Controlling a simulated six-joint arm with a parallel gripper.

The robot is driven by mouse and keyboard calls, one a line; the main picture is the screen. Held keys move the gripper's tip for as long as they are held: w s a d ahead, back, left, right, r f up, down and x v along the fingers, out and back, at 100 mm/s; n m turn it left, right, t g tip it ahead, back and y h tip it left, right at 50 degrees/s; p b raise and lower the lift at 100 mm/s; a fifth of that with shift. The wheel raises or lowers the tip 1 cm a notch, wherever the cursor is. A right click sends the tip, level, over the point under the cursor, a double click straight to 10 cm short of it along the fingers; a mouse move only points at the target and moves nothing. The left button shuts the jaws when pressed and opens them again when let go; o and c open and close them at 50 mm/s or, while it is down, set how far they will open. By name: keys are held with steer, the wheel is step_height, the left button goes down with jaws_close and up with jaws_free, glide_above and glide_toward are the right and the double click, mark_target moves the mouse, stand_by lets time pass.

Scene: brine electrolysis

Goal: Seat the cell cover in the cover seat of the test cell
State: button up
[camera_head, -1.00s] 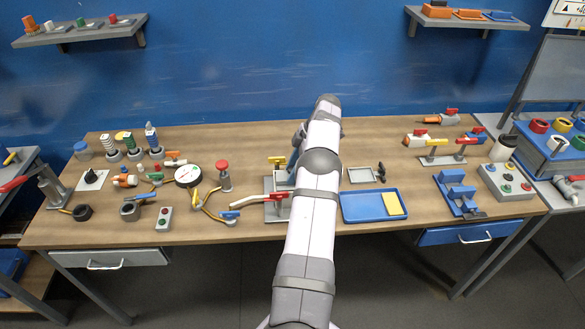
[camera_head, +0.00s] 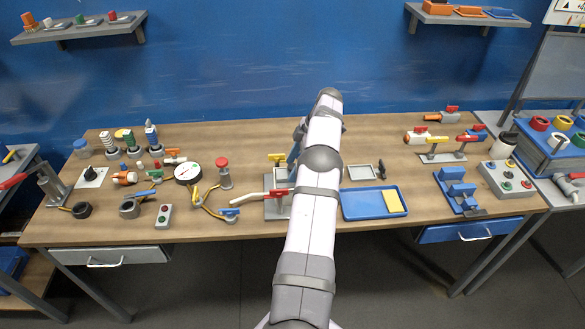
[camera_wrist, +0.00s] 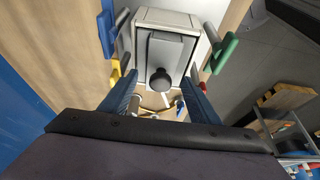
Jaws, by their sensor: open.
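In the wrist view, a pale box-shaped test cell (camera_wrist: 166,17) stands ahead of my gripper (camera_wrist: 160,80). A grey plate with a round black knob, the cell cover (camera_wrist: 168,52), lies within the box's outline; I cannot tell whether it is flush in the seat. My gripper is open, with its blue fingers to the left and right of the knob and visible gaps beside it. In the head view, my arm hides most of the cell and the cover. Only a blue part of my gripper (camera_head: 293,158) shows left of the arm.
Valves with yellow (camera_head: 277,158) and red (camera_head: 278,192) handles stand close left of my arm. A small grey tray (camera_head: 351,173) and a blue tray (camera_head: 370,216) with a yellow block (camera_head: 391,201) lie to its right.

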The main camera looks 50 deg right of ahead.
mark_target(292, 166)
steer(key=p+v, duration=0.1)
steer(key=v, duration=0.4)
steer(key=shift+a, duration=0.1)
steer(key=p+v, duration=0.1)
steer(key=p, duration=0.1)
steer(key=shift+s+r+p, duration=0.15)
steer(key=shift+r+p, duration=0.1)
steer(key=shift+p, duration=0.05)
